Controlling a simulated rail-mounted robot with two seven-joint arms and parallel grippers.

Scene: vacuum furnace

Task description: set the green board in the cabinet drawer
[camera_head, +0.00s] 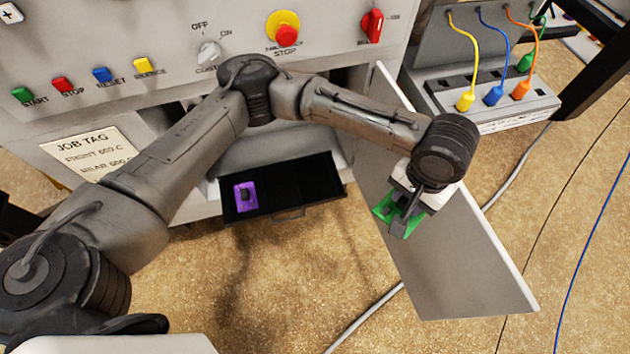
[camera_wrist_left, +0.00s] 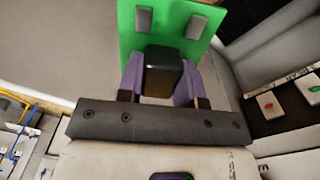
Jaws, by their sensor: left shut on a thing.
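The green board (camera_head: 384,210) is in my left gripper (camera_head: 405,211), held in front of the open grey door, to the right of the drawer. In the left wrist view the green board (camera_wrist_left: 172,22) stands beyond the gripper (camera_wrist_left: 160,78), whose fingers are shut on a dark block on the board. The cabinet drawer (camera_head: 306,190) is pulled out below the panel. It is black inside, and a purple board (camera_head: 241,204) with a dark block lies at its left end. My right gripper is not in view.
The open grey door (camera_head: 460,250) juts forward just right of the drawer. A patch box (camera_head: 535,100) with yellow, blue and orange plugs stands at upper right. The control panel (camera_head: 140,50) with buttons rises behind. Cables (camera_head: 368,312) cross the floor.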

